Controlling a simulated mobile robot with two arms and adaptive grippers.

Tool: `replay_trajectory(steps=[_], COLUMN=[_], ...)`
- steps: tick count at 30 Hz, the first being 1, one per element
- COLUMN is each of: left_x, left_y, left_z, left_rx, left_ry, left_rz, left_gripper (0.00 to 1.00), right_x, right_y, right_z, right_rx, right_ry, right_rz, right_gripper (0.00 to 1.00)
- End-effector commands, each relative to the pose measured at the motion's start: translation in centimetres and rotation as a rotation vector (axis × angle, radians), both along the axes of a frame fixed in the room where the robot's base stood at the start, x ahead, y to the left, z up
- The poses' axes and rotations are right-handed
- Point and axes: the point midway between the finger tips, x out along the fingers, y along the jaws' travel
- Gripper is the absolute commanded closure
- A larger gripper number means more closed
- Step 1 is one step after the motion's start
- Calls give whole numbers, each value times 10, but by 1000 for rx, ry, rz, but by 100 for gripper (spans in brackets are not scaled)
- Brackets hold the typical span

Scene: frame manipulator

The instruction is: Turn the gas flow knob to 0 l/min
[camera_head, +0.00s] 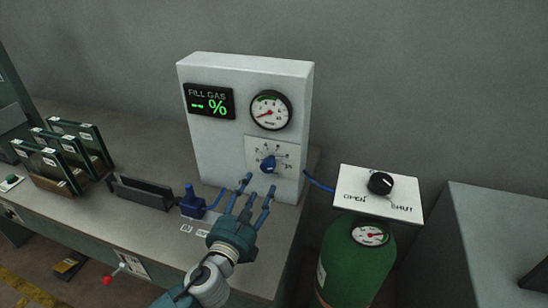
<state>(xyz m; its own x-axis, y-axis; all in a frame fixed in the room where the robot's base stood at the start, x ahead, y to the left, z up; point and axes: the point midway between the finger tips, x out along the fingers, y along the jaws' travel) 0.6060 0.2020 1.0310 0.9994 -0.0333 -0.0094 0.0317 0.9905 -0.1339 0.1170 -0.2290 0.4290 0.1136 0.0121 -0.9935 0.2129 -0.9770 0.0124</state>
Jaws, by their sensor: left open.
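The gas flow knob (268,164) is a small blue knob on a white dial plate (286,150) on the front of a white gas unit (220,140). Scale marks surround it, but they are too small to read surely. My left gripper (255,188) is open, its blue fingers spread just below and in front of the knob. It appears empty, and I cannot tell whether a finger touches the knob. My right gripper is not in view.
A display (209,101) and a gauge (270,110) sit above the knob. A blue device (192,204) stands left of my gripper. A green gas cylinder (350,265) with an OPEN/SHUT valve panel (350,183) stands at right. Framed panels (78,145) stand at left.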

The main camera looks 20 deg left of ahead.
Motion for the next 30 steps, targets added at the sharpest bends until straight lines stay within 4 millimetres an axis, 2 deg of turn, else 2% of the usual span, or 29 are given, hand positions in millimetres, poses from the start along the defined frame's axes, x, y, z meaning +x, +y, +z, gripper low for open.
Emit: replay_trajectory(steps=[2, 5, 10, 14, 17, 24, 30], left_x=[5, 18, 51, 75, 90, 107, 107], left_y=[-1, -1, -2, -3, -3, -4, -4], left_z=[1, 2, 3, 2, 1, 0, -1], left_rx=[7, 7, 5, 4, 3, 2, 3], left_ry=[-2, -3, -3, -3, -2, -1, -1], left_rz=[-3, -2, 0, 0, 0, 0, -1], left_gripper=[50, 50, 50, 50, 50, 50, 50], right_x=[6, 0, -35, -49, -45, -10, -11], right_y=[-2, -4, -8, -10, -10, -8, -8], right_z=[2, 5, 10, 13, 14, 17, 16], right_rx=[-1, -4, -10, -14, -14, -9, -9], right_ry=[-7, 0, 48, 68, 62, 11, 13], right_rz=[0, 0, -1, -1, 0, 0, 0], right_gripper=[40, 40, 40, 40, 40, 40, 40])
